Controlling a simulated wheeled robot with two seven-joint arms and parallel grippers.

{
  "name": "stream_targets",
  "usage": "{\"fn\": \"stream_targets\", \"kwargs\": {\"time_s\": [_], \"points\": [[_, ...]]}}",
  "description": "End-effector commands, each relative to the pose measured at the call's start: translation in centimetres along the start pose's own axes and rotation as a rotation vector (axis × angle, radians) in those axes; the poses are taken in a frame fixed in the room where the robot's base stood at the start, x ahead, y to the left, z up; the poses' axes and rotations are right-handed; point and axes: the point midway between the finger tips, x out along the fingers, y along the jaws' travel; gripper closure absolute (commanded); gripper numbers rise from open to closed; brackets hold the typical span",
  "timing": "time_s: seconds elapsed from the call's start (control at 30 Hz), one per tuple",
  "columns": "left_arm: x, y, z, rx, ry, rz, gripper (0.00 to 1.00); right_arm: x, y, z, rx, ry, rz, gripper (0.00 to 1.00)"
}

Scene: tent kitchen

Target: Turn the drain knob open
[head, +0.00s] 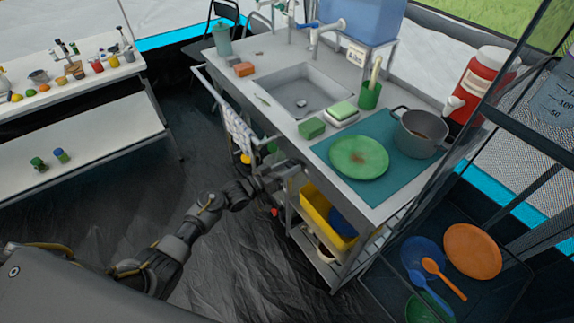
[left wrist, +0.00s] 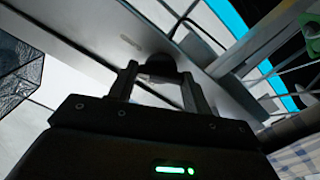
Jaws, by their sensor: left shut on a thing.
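The sink unit (head: 247,84) has a basin (head: 302,98) with a drain in its floor. My left arm reaches from the lower left to the front of the unit. My left gripper (head: 288,172) is just below the front edge of the counter. In the left wrist view, my left gripper (left wrist: 161,75) has its two fingers on either side of a dark rounded knob (left wrist: 161,64) and is shut on it. The knob appears to be the drain knob; its turn angle cannot be told. In the head view the gripper hides it. My right gripper is not in view.
A yellow bin (head: 318,212) sits on the lower shelf to the right. A green plate (head: 358,157) and pot (head: 420,133) stand on the counter. The dark floor in front is clear.

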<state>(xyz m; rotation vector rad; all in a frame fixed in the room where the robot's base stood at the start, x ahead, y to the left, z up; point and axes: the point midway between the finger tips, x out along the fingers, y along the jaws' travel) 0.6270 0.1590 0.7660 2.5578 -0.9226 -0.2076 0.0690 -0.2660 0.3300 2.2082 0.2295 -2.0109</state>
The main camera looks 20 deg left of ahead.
Motion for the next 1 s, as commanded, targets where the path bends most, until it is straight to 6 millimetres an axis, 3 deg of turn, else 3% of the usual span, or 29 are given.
{"fn": "stream_targets", "kwargs": {"time_s": [1.0], "points": [[0.0, -0.3, -0.1, -0.927, 0.003, -0.002, 0.74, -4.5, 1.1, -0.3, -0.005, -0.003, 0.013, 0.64]]}}
